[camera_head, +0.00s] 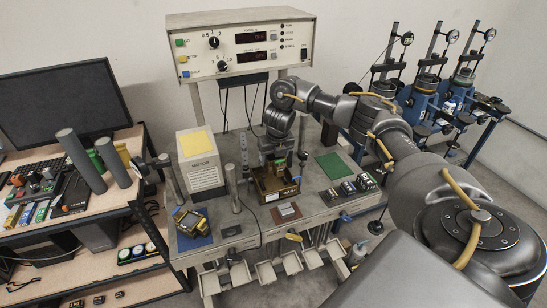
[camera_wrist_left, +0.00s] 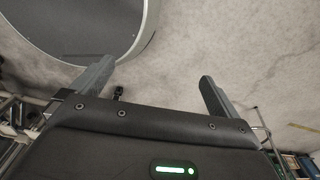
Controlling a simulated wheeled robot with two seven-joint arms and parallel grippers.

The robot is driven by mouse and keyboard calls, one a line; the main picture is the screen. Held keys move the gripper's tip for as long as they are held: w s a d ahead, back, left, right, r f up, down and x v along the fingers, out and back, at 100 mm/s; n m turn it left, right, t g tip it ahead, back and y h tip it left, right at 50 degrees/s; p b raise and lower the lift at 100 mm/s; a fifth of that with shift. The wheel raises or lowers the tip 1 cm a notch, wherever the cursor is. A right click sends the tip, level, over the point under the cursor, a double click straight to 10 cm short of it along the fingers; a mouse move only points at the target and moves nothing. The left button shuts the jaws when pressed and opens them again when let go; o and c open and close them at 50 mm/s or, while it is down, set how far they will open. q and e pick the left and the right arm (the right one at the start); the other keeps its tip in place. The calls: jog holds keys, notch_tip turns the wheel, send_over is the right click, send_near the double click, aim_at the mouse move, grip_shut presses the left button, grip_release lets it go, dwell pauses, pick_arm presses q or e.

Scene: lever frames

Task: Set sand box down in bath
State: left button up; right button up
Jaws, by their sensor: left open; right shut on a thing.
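The bath (camera_head: 282,197) is a dark open-topped box with a tan inside, on the grey bench in the head view. My right gripper (camera_head: 275,158) points down over it, shut on a small greenish thing that I take to be the sand box (camera_head: 279,164). The sand box is at the bath's opening and partly hidden by the gripper. I cannot tell whether it touches the bath's floor. My left gripper (camera_wrist_left: 158,90) is open and empty in the left wrist view, its two fingers well apart above bare floor.
A white carton with a yellow top (camera_head: 201,165) stands left of the bath. A yellow-and-black device on a blue mat (camera_head: 193,239) lies front left. A green mat (camera_head: 333,165) and small dark blocks (camera_head: 352,187) lie to the right. A control unit (camera_head: 241,42) stands behind.

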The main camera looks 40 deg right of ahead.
jog(key=shift+w+f+b, duration=0.3)
jog(key=shift+f+b, duration=0.05)
jog(key=shift+f, duration=0.15)
jog(key=shift+s+f+b, duration=0.1)
jog(key=shift+f+b, duration=0.25)
jog(key=shift+b, duration=0.1)
jog(key=shift+f+b, duration=0.65)
jog(key=shift+b, duration=0.05)
jog(key=shift+s+a+b+x, duration=0.1)
jog(key=shift+s+b+x, duration=0.1)
jog(key=shift+b+x, duration=0.55)
jog(key=shift+s+a+b+x, duration=0.15)
jog(key=shift+b+x, duration=0.3)
jog(key=shift+x, duration=0.6)
jog(key=shift+s+b+x, duration=0.25)
jog(key=shift+b+x, duration=0.35)
jog(key=shift+x, duration=0.3)
pick_arm(q)
notch_tip(320, 180, down, 7)
jog(key=shift+w, duration=0.4)
pick_arm(e)
jog(key=shift+s+a+f, duration=0.1)
jog(key=shift+s+f, duration=0.05)
jog(key=shift+f, duration=0.2)
pick_arm(q)
jog(key=shift+f, duration=0.1)
pick_arm(e)
jog(key=shift+s+f, duration=0.15)
jog(key=shift+f, duration=0.05)
